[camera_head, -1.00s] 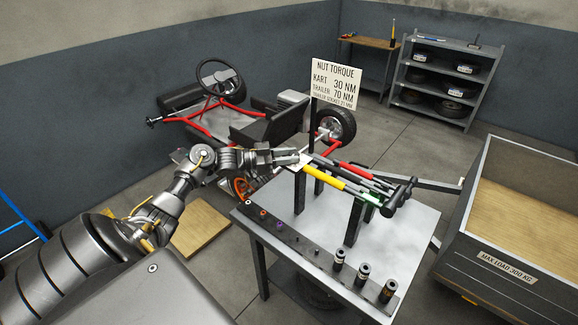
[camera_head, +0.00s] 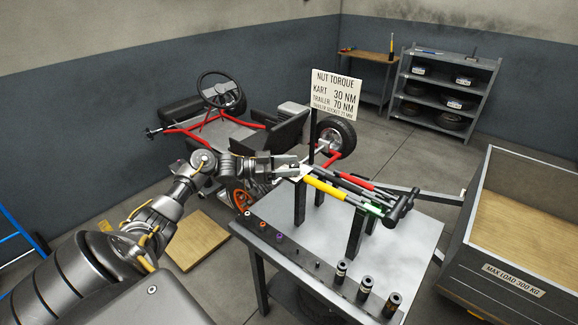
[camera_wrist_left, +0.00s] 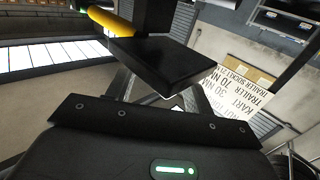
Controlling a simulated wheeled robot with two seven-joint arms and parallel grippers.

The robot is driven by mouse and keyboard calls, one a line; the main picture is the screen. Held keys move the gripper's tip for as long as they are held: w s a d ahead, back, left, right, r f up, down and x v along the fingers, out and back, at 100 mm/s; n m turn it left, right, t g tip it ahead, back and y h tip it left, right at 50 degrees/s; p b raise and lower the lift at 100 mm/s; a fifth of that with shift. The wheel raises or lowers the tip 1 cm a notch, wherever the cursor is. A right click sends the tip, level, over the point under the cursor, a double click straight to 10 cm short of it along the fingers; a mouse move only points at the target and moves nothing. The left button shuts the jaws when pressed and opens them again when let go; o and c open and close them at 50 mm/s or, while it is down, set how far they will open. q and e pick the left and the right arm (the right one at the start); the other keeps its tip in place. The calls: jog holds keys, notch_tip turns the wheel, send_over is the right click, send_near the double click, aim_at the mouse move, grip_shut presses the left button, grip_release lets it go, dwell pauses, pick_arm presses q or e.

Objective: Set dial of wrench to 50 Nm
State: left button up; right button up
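Torque wrenches lie side by side on a rack on the metal table (camera_head: 330,235). The nearest has a yellow handle (camera_head: 325,188); one behind it has a red handle (camera_head: 357,183). Green shows near the yellow wrench's head (camera_head: 371,210). My left gripper (camera_head: 292,167) is at the yellow wrench's handle end, where a small white part shows. Contact cannot be told. The left wrist view shows the yellow handle (camera_wrist_left: 108,22) at the top and a dark block in front of the gripper. The fingers are unclear, and no dial reading is legible. My right gripper is out of view.
A sign (camera_head: 335,93) behind the rack reads kart 30 Nm, trailer 70 Nm. Several sockets (camera_head: 341,272) stand along the table's near edge. A kart (camera_head: 215,135) is behind, a trailer (camera_head: 505,268) at right, and shelves (camera_head: 445,90) at the back.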

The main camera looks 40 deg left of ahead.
pick_arm(q)
jog(key=shift+s+a+f, duration=0.1)
jog(key=shift+s+a, duration=0.15)
jog(key=shift+a, duration=0.05)
jog(key=b+v, duration=0.3)
jog(key=v, duration=0.7)
